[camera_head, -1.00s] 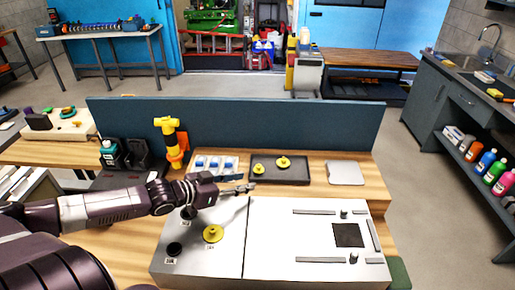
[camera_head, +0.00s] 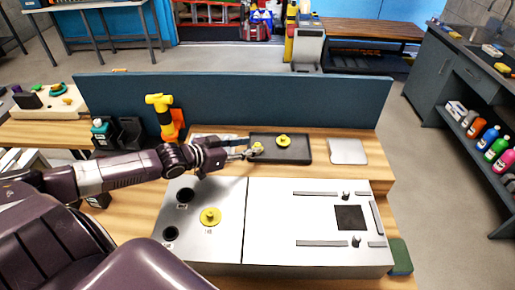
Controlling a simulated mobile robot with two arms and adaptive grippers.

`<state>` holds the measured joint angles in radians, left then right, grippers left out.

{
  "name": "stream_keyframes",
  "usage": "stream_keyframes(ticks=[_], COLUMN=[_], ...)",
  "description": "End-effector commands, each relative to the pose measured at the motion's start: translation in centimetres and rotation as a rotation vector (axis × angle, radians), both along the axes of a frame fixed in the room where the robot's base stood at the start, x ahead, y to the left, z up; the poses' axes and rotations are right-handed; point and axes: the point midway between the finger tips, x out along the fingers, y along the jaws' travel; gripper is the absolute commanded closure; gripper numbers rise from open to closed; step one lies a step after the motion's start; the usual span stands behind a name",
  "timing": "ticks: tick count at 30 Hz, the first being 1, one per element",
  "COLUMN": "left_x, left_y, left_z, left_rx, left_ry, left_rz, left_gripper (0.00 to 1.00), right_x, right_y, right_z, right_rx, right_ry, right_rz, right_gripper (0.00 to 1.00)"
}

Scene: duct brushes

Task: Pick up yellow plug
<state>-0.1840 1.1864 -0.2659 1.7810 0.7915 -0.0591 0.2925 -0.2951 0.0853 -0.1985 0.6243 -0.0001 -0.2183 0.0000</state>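Two yellow plugs lie in the dark tray (camera_head: 297,158) on the wooden bench: a left plug (camera_head: 258,147) and a right plug (camera_head: 283,141). A third yellow plug (camera_head: 210,217) sits on the left part of the grey metal panel, beside two dark round holes. My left gripper (camera_head: 252,148) is at the tray's left edge, its fingers apart, with the tips at the left plug. The tips partly cover this plug, and I cannot tell whether they touch it. My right gripper is not in view.
The metal panel (camera_head: 290,225) fills the front of the bench, with low bars and a dark square on its right half. A grey flat pad (camera_head: 348,151) lies right of the tray. A blue-grey divider (camera_head: 240,105) stands behind. A yellow-orange tool (camera_head: 161,107) stands at left.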

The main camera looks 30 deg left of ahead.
Motion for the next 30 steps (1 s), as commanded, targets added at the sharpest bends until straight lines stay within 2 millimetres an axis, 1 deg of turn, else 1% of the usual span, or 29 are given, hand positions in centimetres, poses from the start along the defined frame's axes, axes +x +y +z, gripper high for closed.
stream_keyframes(ticks=[1, 4, 13, 18, 25, 26, 30], left_x=[0.5, 1.3, 3.6, 4.1, 4.1, 4.1, 4.1], left_y=[-0.1, -0.3, -1.0, -1.2, -1.3, -1.3, -1.3], left_z=[0.0, -0.2, -1.3, -1.6, -1.7, -1.7, -1.7], left_rx=[-0.001, -0.001, -0.002, 0.001, 0.001, 0.001, 0.001], left_ry=[-0.003, -0.003, -0.003, -0.001, 0.0, 0.0, 0.0], left_rz=[0.001, 0.0, 0.0, 0.0, -0.001, -0.001, -0.001], left_gripper=[0.65, 0.65, 0.65, 0.65, 0.65, 0.66, 0.82], right_x=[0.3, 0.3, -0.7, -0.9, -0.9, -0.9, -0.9], right_y=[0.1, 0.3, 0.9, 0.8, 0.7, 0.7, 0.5], right_z=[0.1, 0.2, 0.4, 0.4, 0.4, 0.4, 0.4], right_rx=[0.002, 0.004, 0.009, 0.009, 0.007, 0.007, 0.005], right_ry=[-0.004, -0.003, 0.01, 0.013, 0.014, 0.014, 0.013], right_rz=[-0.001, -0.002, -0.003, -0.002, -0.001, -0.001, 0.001], right_gripper=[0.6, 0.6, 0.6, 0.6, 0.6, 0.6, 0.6])
